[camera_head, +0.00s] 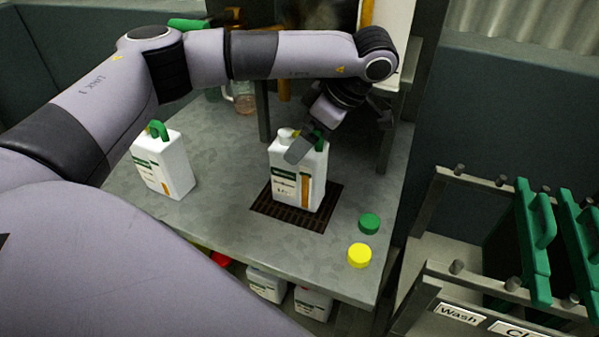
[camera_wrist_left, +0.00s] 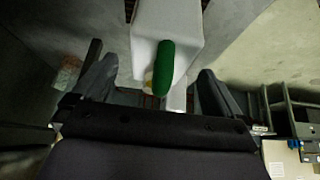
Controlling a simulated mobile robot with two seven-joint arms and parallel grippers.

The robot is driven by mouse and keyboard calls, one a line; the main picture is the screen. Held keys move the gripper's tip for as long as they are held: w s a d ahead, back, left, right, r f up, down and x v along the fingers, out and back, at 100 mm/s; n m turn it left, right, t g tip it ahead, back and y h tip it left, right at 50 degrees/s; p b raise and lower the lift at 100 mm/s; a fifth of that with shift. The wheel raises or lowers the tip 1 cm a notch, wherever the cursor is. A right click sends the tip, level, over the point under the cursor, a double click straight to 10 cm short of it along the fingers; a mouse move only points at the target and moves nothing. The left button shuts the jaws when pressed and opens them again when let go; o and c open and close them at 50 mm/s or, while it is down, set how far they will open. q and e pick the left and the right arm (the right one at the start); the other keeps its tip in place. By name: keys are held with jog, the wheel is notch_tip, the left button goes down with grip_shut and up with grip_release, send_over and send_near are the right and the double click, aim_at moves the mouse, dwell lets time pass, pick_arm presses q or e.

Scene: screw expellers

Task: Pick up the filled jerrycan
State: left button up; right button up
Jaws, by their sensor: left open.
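The jerrycan (camera_head: 298,185), white with a green and orange label and a green handle, stands upright on a dark grate. My left gripper (camera_head: 308,145) is at its top, partly covering the handle. In the left wrist view the green handle (camera_wrist_left: 163,68) lies between the two spread fingers, with free space on both sides. The white body of the jerrycan also shows there (camera_wrist_left: 150,22). The left gripper is open. Whether the neck is capped is hard to tell. My right gripper is not in view.
A second white jerrycan (camera_head: 163,165) stands on the grey table (camera_head: 225,215) at left. A green cap (camera_head: 369,223) and a yellow cap (camera_head: 359,255) lie at right. The grate (camera_head: 322,213) is under the jerrycan. A dark post (camera_head: 263,112) stands behind. Green-handled plates (camera_head: 533,240) stand in a rack at right.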

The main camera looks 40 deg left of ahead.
pick_arm(q)
jog(key=shift+x, duration=1.1)
jog(key=shift+d, duration=0.1)
grip_shut()
jog(key=shift+w+r, duration=0.1)
jog(key=shift+r, duration=0.2)
